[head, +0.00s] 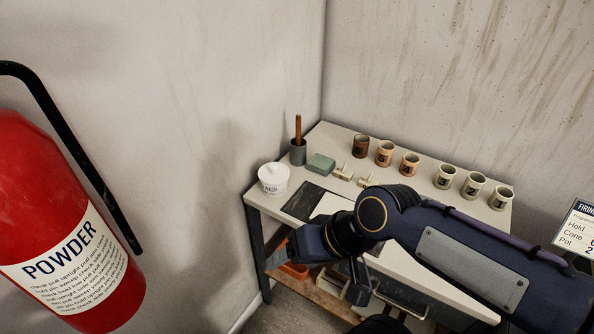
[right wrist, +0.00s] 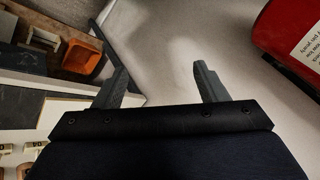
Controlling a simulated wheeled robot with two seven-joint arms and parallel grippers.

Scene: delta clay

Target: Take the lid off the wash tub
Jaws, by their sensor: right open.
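The wash tub (head: 272,187) is a small white pot with dark lettering at the left corner of the table top. Its white lid (head: 273,171), with a small knob, sits on it. My right gripper (head: 276,259) hangs in front of the table's left end, lower in the picture than the tub and apart from it. In the right wrist view its two fingers (right wrist: 162,76) are spread with nothing between them. The tub does not show in that view. My left gripper is not in view.
The table (head: 340,137) holds a grey cup with a brown handle (head: 298,149), a green block (head: 321,163), a dark mat (head: 303,201) and several numbered cups (head: 445,177). An orange bin (right wrist: 81,57) is below.

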